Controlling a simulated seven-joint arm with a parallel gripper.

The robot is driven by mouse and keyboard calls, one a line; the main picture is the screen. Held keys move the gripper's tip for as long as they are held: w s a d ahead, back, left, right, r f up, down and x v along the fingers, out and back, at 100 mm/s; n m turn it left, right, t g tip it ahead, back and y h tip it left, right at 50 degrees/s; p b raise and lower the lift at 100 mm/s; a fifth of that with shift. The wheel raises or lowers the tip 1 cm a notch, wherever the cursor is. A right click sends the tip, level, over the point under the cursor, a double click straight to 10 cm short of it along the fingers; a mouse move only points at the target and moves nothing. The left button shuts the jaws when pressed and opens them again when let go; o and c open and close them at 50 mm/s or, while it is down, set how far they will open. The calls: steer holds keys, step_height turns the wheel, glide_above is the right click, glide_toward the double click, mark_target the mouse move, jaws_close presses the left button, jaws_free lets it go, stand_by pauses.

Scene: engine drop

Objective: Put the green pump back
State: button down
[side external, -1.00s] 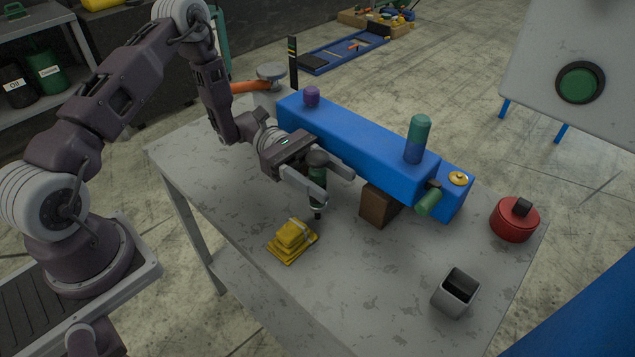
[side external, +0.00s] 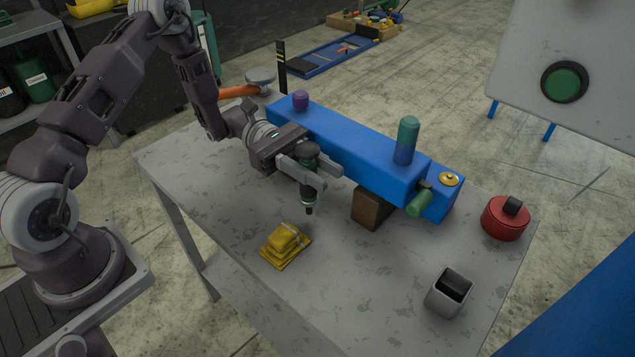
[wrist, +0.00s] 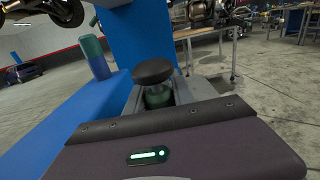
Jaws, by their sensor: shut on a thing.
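My gripper (side external: 324,177) is shut on the green pump (side external: 307,193), a dark green cylinder with a dark round knob on top and a narrow dark tip below. The pump is roughly upright, its tip seemingly just above the grey table, in front of the long blue engine block (side external: 350,140). In the wrist view the dark knob (wrist: 152,71) and a green band of the pump (wrist: 157,97) show between the fingers. The fingers hide the pump's middle. A green-and-blue cylinder (side external: 406,140) stands on the block, and a smaller green cylinder (side external: 419,203) sticks out of its near side.
A yellow stepped piece (side external: 286,243) lies on the table (side external: 350,285) near the pump. A brown support (side external: 370,207) is under the block. A grey square cup (side external: 449,293) and a red round container (side external: 505,218) stand right. A purple knob (side external: 300,100) and gold cap (side external: 449,179) top the block.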

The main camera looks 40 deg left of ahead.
step_height(320, 180, up, 7)
steer(key=w+d+r+t, duration=0.1)
steer(key=w+d+r, duration=0.1)
steer(key=d, duration=1.8)
steer(key=w+d+f+n+t+y, duration=0.15)
steer(key=d+n+t, duration=0.35)
steer(key=d, duration=0.5)
steer(key=shift+m+t, duration=0.3)
steer(key=shift+t, duration=0.1)
steer(key=f, duration=0.9)
steer(key=shift+s+a+f, duration=0.15)
steer(key=shift+s+f, duration=0.05)
steer(key=shift+f, duration=0.2)
steer(key=c, duration=1.1)
jaws_free()
